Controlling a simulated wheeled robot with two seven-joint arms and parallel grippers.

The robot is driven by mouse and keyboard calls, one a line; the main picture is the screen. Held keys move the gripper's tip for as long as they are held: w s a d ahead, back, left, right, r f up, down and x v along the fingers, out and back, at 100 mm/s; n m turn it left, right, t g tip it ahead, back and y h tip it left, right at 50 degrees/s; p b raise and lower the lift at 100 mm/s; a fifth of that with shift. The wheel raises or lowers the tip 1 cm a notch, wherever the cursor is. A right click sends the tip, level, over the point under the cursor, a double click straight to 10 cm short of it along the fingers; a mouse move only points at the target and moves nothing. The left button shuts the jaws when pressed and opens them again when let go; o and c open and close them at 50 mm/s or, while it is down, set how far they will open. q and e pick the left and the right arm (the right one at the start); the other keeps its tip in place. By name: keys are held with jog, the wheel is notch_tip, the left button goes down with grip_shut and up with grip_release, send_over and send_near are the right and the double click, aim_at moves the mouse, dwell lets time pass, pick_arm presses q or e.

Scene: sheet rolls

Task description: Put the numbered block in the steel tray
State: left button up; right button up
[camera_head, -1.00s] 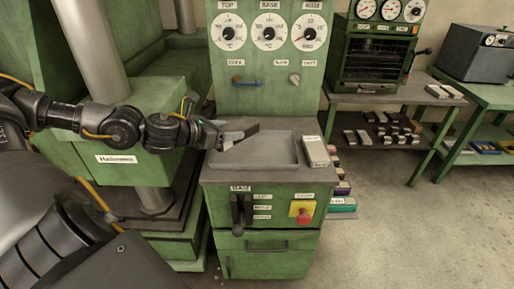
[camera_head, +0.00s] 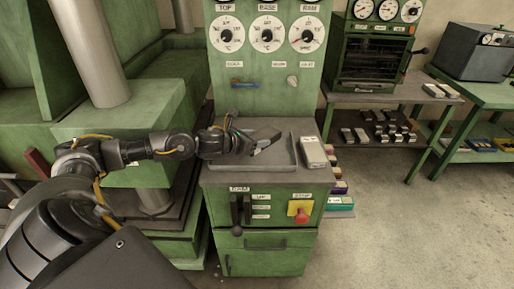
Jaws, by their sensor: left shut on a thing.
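The steel tray (camera_head: 226,174) is a shallow grey pan on top of the green control cabinet (camera_head: 262,225). My left gripper (camera_head: 254,145) reaches over the tray from the left. It is shut on a dark grey block (camera_head: 269,139), which is tilted and partly hidden by the fingers. The block is over the tray; I cannot tell whether it touches the floor of the tray. No number is readable on it. My right gripper is not in view.
A pale labelled block (camera_head: 312,152) lies just right of the tray. A dial panel (camera_head: 266,60) rises behind it. Levers and a red knob (camera_head: 301,217) are on the cabinet front. A shelf table (camera_head: 385,98) with small blocks stands at the right, with open floor before it.

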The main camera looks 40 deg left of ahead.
pick_arm(q)
jog(key=f+b, duration=0.1)
jog(key=f, duration=0.1)
jog(key=w+f+b, duration=0.1)
jog(key=f, duration=0.1)
jog(key=shift+d+b, duration=0.1)
jog(key=shift+b, duration=0.3)
jog(key=shift+s+r, duration=0.1)
jog(key=shift+f, duration=0.25)
jog(key=o, duration=1.2)
jog(key=shift+o, duration=0.2)
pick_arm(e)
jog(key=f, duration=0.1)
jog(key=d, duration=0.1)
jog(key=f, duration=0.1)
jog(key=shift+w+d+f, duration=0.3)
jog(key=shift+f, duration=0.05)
